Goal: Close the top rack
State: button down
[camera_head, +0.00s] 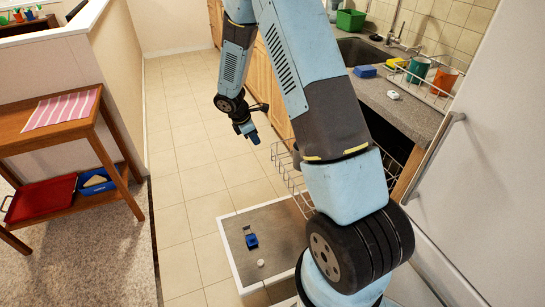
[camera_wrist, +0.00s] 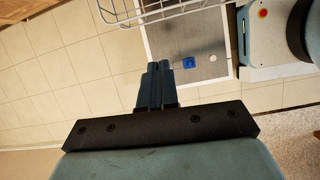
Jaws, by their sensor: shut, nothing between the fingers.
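A silver wire rack (camera_head: 287,172) sticks out from the dark opening under the counter, partly hidden behind my arm. I take it for the top rack. Its edge also shows at the top of the wrist view (camera_wrist: 165,14). The dishwasher door (camera_head: 285,220) hangs open below it, with a white rim and grey inner face; it also shows in the wrist view (camera_wrist: 205,40). My gripper (camera_head: 254,139) is shut and empty, pointing down over the floor just left of the rack. Its fingers are together in the wrist view (camera_wrist: 158,82), apart from the rack.
The counter (camera_head: 415,112) above holds a sink, a green tub (camera_head: 351,20), sponges and cups in a wire holder. A white panel with a long handle (camera_head: 433,155) stands at right. A wooden cart (camera_head: 65,135) stands at left. Tiled floor between is free.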

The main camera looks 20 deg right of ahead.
aim_at(273, 155)
jog(key=d+x, duration=0.2)
jog(key=x, duration=1.2)
jog(key=shift+r+n, duration=0.4)
jog(key=shift+r, duration=0.1)
jog(key=shift+d, duration=0.15)
